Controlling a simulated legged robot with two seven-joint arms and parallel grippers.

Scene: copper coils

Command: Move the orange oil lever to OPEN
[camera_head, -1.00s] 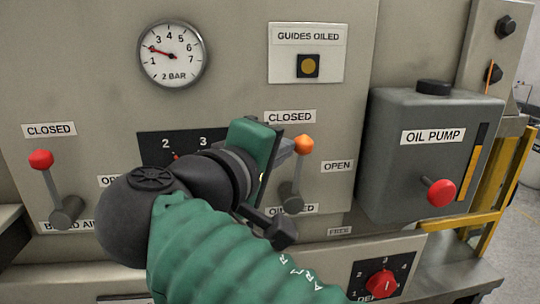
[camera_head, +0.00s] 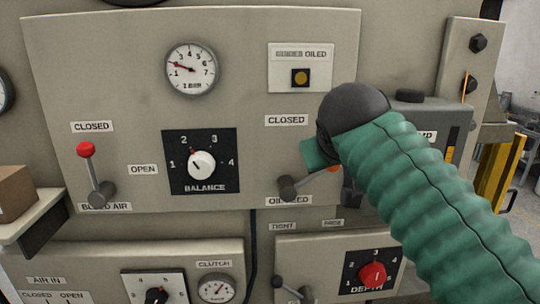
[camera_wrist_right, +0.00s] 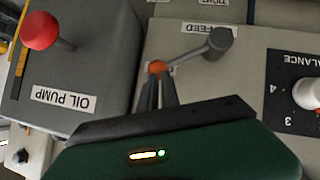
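The oil lever has a grey pivot (camera_head: 287,188) above the OIL FEED label and an orange knob (camera_head: 333,169). Its stem now points right and slightly up from the pivot. In the right wrist view the orange knob (camera_wrist_right: 158,68) sits at the tips of my right gripper (camera_wrist_right: 158,88), whose narrow fingers look closed about it. In the head view my right arm's dark wrist and green sleeve cover most of that gripper and the area right of the lever, where no OPEN label shows. The CLOSED label (camera_head: 286,120) is above the lever. My left gripper is not in view.
The oil pump box (camera_wrist_right: 75,65) is close beside the lever, with a red knob (camera_wrist_right: 41,31) sticking out. The red depth dial (camera_head: 373,274) is below.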

